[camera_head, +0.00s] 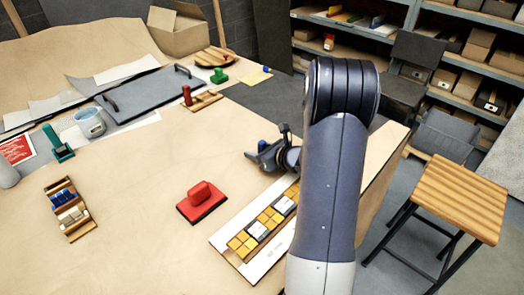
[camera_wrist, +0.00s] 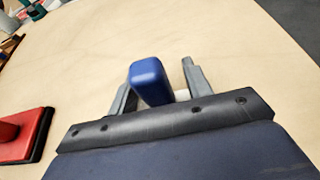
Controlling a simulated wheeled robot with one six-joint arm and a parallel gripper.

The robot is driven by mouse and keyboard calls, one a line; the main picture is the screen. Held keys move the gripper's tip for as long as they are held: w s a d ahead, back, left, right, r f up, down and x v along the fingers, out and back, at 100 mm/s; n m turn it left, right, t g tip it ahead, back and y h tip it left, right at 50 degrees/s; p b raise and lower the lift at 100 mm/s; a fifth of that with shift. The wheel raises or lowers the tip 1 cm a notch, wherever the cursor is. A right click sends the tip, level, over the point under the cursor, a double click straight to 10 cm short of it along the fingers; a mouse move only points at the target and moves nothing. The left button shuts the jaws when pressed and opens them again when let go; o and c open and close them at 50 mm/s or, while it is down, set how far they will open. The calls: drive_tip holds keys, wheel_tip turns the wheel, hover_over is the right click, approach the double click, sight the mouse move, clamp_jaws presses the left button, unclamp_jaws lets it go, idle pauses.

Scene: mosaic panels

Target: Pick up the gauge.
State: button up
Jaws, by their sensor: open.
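A blue block-like piece (camera_wrist: 150,82) stands up between the two fingers of my gripper (camera_wrist: 157,76) in the wrist view. It may be the gauge, but I cannot tell for sure. The fingers are apart, one on each side of it; contact is not clear. A small white part shows beside it, partly hidden. In the head view my gripper (camera_head: 258,157) is low over the table, left of my arm, and a small blue bit (camera_head: 263,145) shows at it. The lower part of the blue piece is hidden.
A red block-handled tool (camera_head: 202,201) lies left of the tile panel (camera_head: 240,262), which my arm partly hides. A wooden rack (camera_head: 69,215), a mug (camera_head: 89,122) and a grey board (camera_head: 150,92) are farther left. A wooden stool (camera_head: 460,198) stands right of the table.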

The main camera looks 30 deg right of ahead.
clamp_jaws()
idle(0.5)
drive_tip(key=shift+r, duration=0.15)
